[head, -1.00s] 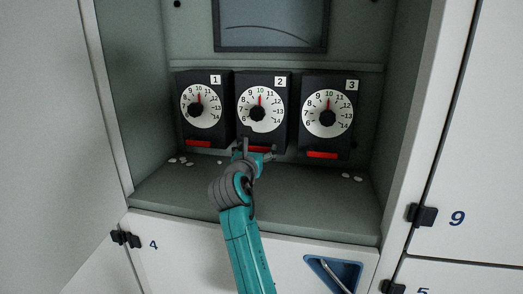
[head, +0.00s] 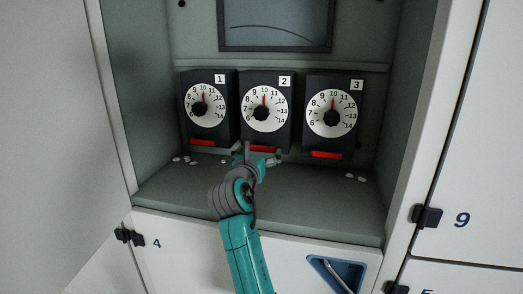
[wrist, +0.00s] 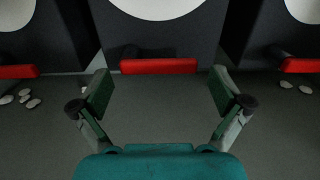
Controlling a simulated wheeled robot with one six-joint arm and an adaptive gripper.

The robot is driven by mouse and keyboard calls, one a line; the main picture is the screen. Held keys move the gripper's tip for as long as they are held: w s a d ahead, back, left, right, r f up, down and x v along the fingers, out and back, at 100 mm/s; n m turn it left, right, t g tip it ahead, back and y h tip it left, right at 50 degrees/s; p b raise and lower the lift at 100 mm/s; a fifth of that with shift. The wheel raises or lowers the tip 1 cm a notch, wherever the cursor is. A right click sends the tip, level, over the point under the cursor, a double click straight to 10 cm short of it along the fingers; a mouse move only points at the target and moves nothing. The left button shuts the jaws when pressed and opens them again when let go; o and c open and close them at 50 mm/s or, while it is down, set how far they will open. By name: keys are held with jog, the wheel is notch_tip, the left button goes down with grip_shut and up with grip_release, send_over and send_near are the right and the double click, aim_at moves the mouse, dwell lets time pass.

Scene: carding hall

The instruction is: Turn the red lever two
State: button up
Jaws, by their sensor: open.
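Three black dial boxes numbered 1, 2 and 3 stand side by side in the cabinet recess. Each has a white dial with a red pointer and a red lever at its lower front. The red lever of box two (head: 262,149) is partly hidden by my gripper in the head view. In the wrist view the same red lever two (wrist: 158,66) lies level, centred beyond my fingertips. My gripper (wrist: 160,88) is open and empty, its fingers spread either side of the lever and apart from it. My gripper (head: 256,157) shows just below box two (head: 265,109).
Box one's lever (head: 203,142) and box three's lever (head: 327,155) are to either side. Small pale pebbles (head: 186,159) lie on the shelf (head: 310,205). The recess side walls bound the space. A blue handle recess (head: 338,273) is below.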

jog(key=v, duration=0.9)
jog(key=shift+s, duration=0.1)
